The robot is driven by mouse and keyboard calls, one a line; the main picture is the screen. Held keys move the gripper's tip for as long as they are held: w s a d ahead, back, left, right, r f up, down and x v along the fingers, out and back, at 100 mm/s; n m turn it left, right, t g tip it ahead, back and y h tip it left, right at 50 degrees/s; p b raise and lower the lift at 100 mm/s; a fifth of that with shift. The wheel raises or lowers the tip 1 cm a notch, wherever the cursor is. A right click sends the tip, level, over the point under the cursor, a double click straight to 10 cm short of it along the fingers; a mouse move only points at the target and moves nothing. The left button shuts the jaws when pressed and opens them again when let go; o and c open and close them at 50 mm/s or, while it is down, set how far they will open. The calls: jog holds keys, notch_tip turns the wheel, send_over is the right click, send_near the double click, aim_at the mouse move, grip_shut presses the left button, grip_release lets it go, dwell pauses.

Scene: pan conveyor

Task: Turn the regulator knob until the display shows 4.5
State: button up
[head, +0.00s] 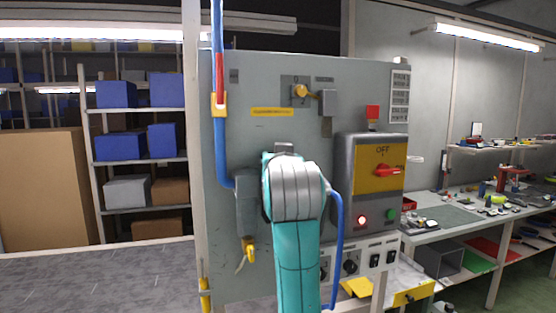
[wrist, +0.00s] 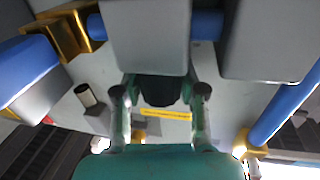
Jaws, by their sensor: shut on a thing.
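The regulator knob (wrist: 160,88) is a dark, rounded piece in the upper middle of the wrist view. My gripper (wrist: 160,94) has one finger on each side of it and is shut on it. Grey housing (wrist: 147,40) lies just above the knob in that view. In the head view, my teal and grey arm covers the gripper, the knob and most of the pipe unit on the panel. No display or reading can be seen in either view.
A blue pipe (head: 220,140) runs down the grey panel (head: 265,85) to a grey fitting (head: 245,205) left of my arm. A switch box (head: 376,146) with a red handle (head: 386,170) stands close on the right. A workbench (head: 450,222) is farther right.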

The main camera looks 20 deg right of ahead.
jog(key=shift+m+g+h, duration=0.5)
jog(key=shift+m+h, duration=0.6)
jog(key=shift+h, duration=0.5)
jog(key=o, duration=1.2)
jog(key=shift+c, duration=0.2)
jog(key=shift+s, duration=0.1)
jog(key=v, duration=1.2)
jog(key=shift+a, duration=0.15)
